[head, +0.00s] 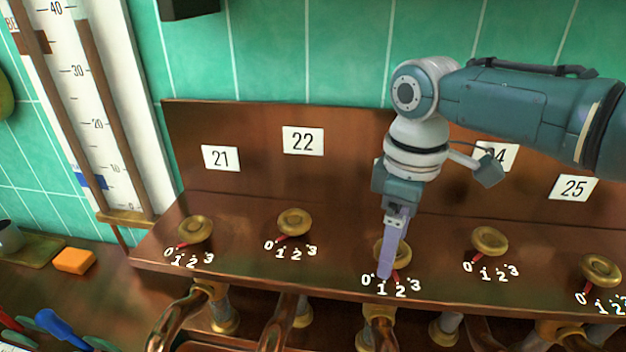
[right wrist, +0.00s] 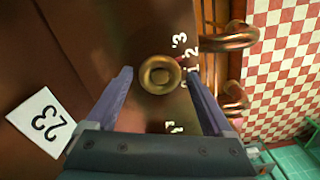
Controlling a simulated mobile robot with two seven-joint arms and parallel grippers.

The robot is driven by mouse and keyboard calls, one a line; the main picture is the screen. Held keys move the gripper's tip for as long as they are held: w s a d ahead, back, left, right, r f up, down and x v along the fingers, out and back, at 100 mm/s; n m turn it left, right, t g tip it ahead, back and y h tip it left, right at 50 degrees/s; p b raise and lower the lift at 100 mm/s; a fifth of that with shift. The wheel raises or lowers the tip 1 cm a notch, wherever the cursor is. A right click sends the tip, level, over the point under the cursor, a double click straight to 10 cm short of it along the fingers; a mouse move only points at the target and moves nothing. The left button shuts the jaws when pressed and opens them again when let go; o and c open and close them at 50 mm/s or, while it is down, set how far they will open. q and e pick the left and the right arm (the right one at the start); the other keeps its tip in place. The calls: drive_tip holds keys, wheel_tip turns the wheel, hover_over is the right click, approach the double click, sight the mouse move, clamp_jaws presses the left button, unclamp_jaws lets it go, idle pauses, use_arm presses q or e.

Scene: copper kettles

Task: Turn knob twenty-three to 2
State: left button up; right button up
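Knob twenty-three (head: 379,250) is a round brass knob on the copper panel, partly hidden behind my right gripper in the head view. The right wrist view shows the knob (right wrist: 160,74) whole, between the two fingers, with gaps on both sides. My left gripper is not in view.
Knobs 22 (head: 293,222) and 21 (head: 196,229) stand to the left, knobs 24 (head: 490,241) and 25 (head: 601,268) to the right. Copper pipes (head: 380,330) run below the shelf's front edge. An orange block (head: 75,261) lies at the left.

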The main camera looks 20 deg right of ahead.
drive_tip(key=shift+o, duration=0.5)
drive_tip(key=shift+r, duration=0.1)
wheel_tip(320, 180, up, 7)
drive_tip(key=shift+r, duration=0.15)
idle(0.3)
